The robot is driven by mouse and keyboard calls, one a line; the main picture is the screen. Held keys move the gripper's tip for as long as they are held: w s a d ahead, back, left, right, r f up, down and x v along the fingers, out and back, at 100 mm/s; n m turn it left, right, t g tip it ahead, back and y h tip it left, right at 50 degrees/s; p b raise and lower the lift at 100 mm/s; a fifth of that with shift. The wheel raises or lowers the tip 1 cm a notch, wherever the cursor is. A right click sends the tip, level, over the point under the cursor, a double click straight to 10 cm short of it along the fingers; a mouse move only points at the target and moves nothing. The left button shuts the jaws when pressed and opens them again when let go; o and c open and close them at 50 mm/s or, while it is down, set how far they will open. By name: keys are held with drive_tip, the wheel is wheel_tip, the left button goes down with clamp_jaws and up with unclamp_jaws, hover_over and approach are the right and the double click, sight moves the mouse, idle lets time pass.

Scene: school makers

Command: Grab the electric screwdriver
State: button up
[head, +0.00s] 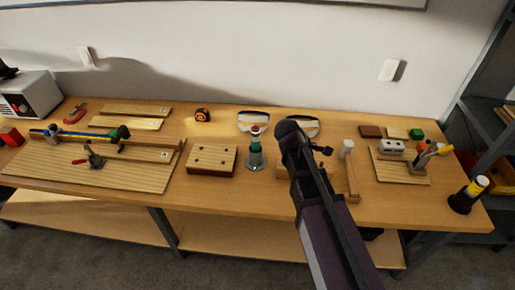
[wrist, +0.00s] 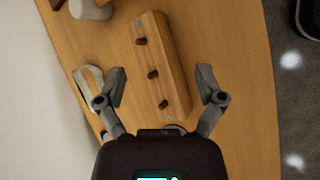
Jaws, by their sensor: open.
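I cannot tell for certain which item is the electric screwdriver. A green upright tool with a red and white top (head: 255,150) stands on a grey base in the middle of the bench, just left of my arm. My gripper (wrist: 162,88) is open and empty, pointing down over a wooden block with three dark pegs (wrist: 153,45). A curved rim shows partly behind the gripper body in the wrist view.
Safety goggles (head: 254,121) lie behind the green tool, and a drilled wooden block (head: 212,159) lies left of it. A mallet (head: 349,165) lies right of my arm. Clamps and boards fill the left side. The wall runs close behind the bench.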

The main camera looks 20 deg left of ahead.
drive_tip(key=a+n+t+b, duration=0.4)
drive_tip(key=a+n, duration=0.3)
drive_tip(key=a, duration=0.7)
drive_tip(key=n+t+b, duration=0.3)
drive_tip(key=n+t, duration=0.1)
drive_tip(key=n, duration=0.4)
approach(255, 138)
drive_tip(key=s+a, duration=0.1)
drive_tip(key=a, duration=0.1)
drive_tip(key=shift+s, duration=0.2)
drive_tip(key=shift+d, duration=0.1)
drive_tip(key=b+x, duration=0.3)
drive_tip(key=x, duration=0.5)
drive_tip(key=shift+w+f, duration=0.15)
drive_tip(key=shift+w, duration=0.1)
drive_tip(key=shift+d, duration=0.15)
drive_tip(key=shift+b+x, duration=1)
drive_tip(key=shift+x, duration=1.6)
